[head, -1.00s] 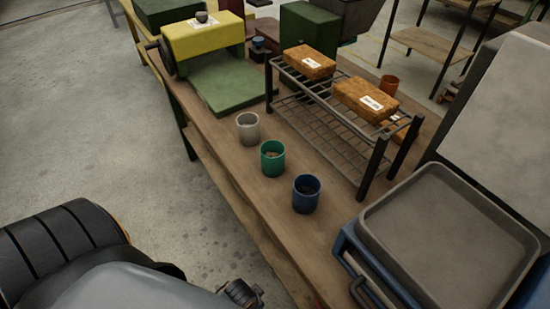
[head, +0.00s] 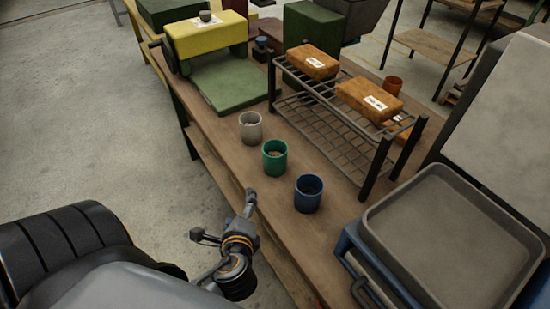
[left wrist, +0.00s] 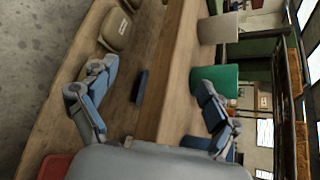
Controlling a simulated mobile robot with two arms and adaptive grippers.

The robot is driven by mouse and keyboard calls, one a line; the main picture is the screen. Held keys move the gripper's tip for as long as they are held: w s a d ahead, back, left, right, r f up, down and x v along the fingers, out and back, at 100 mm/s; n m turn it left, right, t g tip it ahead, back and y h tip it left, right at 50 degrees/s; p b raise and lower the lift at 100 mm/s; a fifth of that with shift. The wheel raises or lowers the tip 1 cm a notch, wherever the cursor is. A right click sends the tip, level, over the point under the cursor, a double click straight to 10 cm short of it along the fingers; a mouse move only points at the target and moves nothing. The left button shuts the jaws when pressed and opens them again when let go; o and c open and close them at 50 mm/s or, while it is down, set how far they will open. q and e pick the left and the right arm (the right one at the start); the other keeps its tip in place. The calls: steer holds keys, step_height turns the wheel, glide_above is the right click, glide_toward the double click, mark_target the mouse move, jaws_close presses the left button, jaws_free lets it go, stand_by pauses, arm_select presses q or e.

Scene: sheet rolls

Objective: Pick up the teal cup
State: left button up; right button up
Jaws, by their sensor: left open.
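The teal cup (head: 274,158) stands upright on the workbench, between a pale grey cup (head: 250,126) and a dark blue cup (head: 308,193). My left gripper (head: 224,216) is open and empty, near the bench's front edge, short of the cups and apart from them. In the left wrist view the teal cup (left wrist: 225,76) shows beyond the right finger of my left gripper (left wrist: 158,95), which partly covers it. The pale cup (left wrist: 217,28) is above it there. My right gripper is not in view.
A wire rack (head: 330,122) with orange-brown packages stands behind the cups. A grey tray (head: 450,235) lies at the right, a green and yellow machine (head: 205,45) at the far left. The wooden bench (head: 215,137) has an edge before my gripper. A lower shelf holds small items.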

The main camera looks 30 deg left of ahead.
mark_target(272, 164)
arm_select(q)
steer(key=w+d+r+m+t, duration=0.1)
steer(key=m+t, duration=0.1)
steer(key=m, duration=0.2)
steer(key=w+d+r+m+t, duration=0.1)
steer(key=m+t, duration=0.1)
steer(key=m, duration=0.2)
steer(key=w+d+r+m+t+h, duration=0.1)
steer(key=r+m, duration=0.1)
steer(key=m, duration=0.2)
steer(key=shift+w+d+r+m+t, duration=0.1)
steer(key=shift+w+d+m+t, duration=0.2)
steer(key=shift+d+t, duration=0.1)
steer(key=shift+w+d+r+m+t, duration=0.15)
steer(key=shift+m+t, duration=0.15)
steer(key=shift+m, duration=0.2)
steer(key=p+x, duration=0.1)
steer(key=x, duration=0.8)
steer(key=shift+d+p, duration=0.15)
steer(key=shift+p, duration=0.2)
steer(key=p+x, duration=0.1)
steer(key=x, duration=0.3)
steer(key=shift+w, duration=0.4)
steer(key=c, duration=1.3)
